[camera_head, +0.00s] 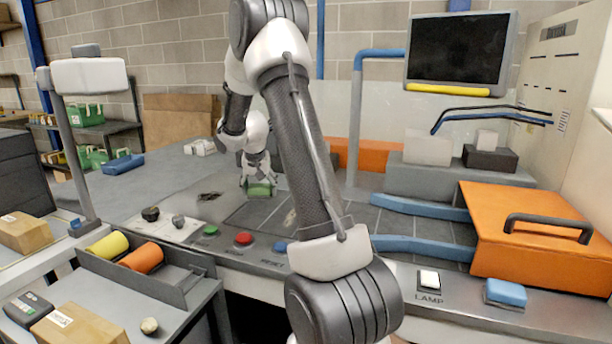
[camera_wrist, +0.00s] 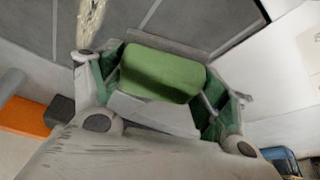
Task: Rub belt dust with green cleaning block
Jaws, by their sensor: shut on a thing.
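My gripper (camera_head: 258,180) is shut on the green cleaning block (camera_head: 260,190), over the far left part of the dark belt (camera_head: 255,214). In the wrist view the block (camera_wrist: 162,73) sits between the two fingers with its broad face showing. I cannot tell whether it touches the belt. A pale tan dust patch (camera_head: 290,218) lies on the belt to the right of and nearer than the block; it also shows at the top left of the wrist view (camera_wrist: 91,20). A dark smudge (camera_head: 209,196) lies on the grey surface left of the gripper.
A red button (camera_head: 243,238) and a green button (camera_head: 211,230) line the front edge. An orange lidded box (camera_head: 540,238) and blue rails (camera_head: 425,246) stand at right. A blue block (camera_head: 505,293) lies at front right. My arm hides part of the belt.

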